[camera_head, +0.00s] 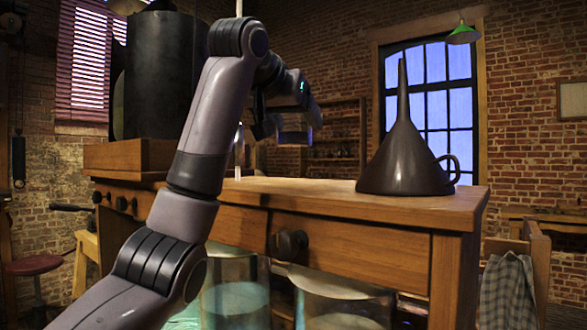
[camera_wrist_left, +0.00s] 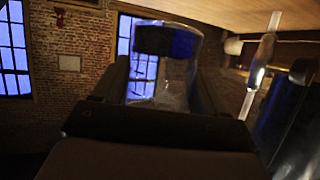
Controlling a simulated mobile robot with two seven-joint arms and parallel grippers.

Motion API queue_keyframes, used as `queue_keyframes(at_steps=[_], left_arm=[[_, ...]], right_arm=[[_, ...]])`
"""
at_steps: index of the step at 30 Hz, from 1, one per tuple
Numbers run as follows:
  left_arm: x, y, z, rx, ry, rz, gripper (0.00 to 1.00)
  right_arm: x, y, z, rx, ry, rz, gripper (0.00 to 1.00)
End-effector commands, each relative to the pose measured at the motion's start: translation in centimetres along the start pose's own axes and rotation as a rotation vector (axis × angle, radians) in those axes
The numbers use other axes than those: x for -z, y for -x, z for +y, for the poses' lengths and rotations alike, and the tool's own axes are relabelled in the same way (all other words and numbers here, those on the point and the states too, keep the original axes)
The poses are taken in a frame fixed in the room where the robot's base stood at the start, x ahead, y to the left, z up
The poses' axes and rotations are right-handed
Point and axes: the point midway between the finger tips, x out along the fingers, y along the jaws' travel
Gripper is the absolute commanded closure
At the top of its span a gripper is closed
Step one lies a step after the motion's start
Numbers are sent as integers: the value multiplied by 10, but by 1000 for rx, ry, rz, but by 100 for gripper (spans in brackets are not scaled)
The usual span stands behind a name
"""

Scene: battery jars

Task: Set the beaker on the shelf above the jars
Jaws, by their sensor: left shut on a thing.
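My left gripper (camera_head: 292,118) is raised above the wooden shelf (camera_head: 320,192), towards its back edge, and is seen partly from behind. It is shut on the glass beaker (camera_head: 295,137), of which only a small bluish part shows below the gripper. In the left wrist view the clear beaker (camera_wrist_left: 178,82) sits between the fingers, with a dark blue band across it. Below the shelf top stand glass jars (camera_head: 235,300) with pale liquid, partly hidden by my arm. My right gripper is out of view.
A dark funnel (camera_head: 405,160) stands at the shelf's right end. A large black cylinder (camera_head: 160,75) stands on a wooden box at the left. A slim glass tube (camera_head: 238,155) is upright close behind my arm. The shelf top between arm and funnel is clear.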

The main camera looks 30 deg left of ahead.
Motion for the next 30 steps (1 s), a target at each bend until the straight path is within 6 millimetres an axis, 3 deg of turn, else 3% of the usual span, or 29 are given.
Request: queue_keyframes(at_steps=[3, 18, 30], left_arm=[[-19, -8, 0, -1, -1, 2, 62], [-63, -26, 1, -1, 1, 1, 62], [-67, -28, 2, -1, 0, 2, 62]], right_arm=[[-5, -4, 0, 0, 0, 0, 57], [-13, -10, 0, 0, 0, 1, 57], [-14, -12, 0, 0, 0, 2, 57]])
